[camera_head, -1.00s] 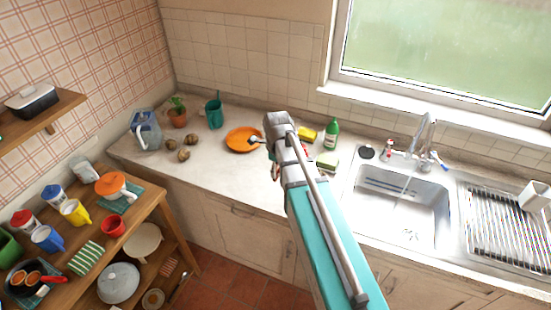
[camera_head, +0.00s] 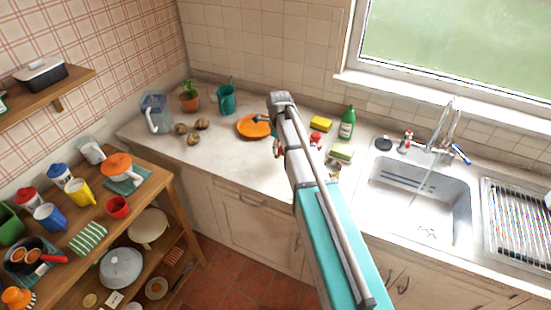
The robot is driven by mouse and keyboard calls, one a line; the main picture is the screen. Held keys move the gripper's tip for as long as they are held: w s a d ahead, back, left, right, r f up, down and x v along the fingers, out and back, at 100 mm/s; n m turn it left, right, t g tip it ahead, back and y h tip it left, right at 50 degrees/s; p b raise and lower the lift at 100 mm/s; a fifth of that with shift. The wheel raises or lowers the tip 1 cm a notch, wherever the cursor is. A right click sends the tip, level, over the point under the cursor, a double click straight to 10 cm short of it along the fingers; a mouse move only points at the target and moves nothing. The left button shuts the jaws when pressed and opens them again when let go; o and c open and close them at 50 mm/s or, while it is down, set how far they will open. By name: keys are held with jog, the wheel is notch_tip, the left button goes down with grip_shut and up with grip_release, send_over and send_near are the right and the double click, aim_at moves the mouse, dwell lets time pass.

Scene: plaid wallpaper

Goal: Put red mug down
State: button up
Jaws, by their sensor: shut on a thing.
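My arm reaches out over the counter, and its links cover most of my gripper (camera_head: 279,148). Red parts show on both sides of the arm; I take them for the red mug (camera_head: 315,137), shut in the gripper and mostly hidden. The fingers and the gap below them cannot be made out. Another small red mug (camera_head: 117,207) stands upright on the wooden cart (camera_head: 165,186) at the left.
The sink (camera_head: 420,195) is at right. The counter's front left is clear.

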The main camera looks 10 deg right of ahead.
jog(key=shift+w+a+f+b, duration=0.1)
jog(key=shift+w+f+b, duration=0.45)
jog(key=shift+w+f, duration=0.35)
jog(key=shift+s, duration=0.1)
jog(key=shift+w+f+b, duration=0.2)
jog(key=shift+f+b, duration=0.85)
jog(key=shift+w+f+b, duration=0.2)
jog(key=shift+f+b, duration=0.8)
jog(key=o, duration=1.2)
notch_tip(320, 180, up, 12)
jog(key=p, duration=1.2)
